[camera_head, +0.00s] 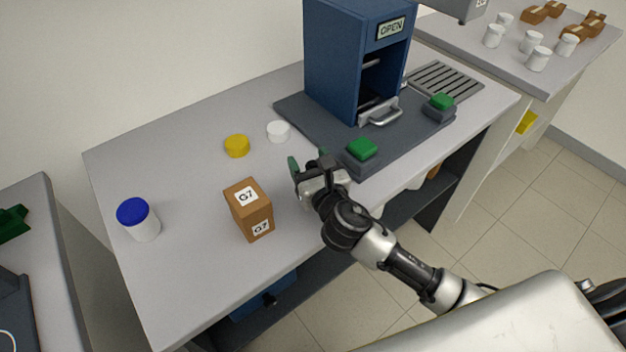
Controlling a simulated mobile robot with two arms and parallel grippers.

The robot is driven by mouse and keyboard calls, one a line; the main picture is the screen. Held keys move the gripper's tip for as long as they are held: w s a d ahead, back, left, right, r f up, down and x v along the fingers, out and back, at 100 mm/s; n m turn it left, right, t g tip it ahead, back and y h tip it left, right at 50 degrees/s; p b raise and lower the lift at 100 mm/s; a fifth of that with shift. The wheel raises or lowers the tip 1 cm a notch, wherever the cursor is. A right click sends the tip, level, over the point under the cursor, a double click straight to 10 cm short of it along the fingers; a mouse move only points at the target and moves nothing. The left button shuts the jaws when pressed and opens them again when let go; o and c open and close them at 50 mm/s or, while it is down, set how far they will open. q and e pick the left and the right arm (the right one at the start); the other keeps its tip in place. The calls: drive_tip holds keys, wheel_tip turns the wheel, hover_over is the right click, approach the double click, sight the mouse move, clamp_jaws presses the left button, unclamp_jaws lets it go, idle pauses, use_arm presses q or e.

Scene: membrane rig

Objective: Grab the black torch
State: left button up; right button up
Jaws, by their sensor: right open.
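I cannot make out a black torch anywhere in the head view. My right gripper (308,164) hangs over the front part of the grey table (185,285), its arm coming in from the lower right. Its fingers are apart and nothing shows between them. It is to the right of a brown box (251,213) marked G7 and in front of the blue machine's base. My left gripper is not in view.
A blue machine (335,65) with an OPEN sign stands at the back, with green buttons (362,148) in front. A yellow lid (237,145), a white lid (278,131) and a blue-capped white jar (140,221) are on the table. The table's front left is clear.

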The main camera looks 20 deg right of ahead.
drive_tip(key=c, duration=1.1)
drive_tip(key=shift+o, duration=0.2)
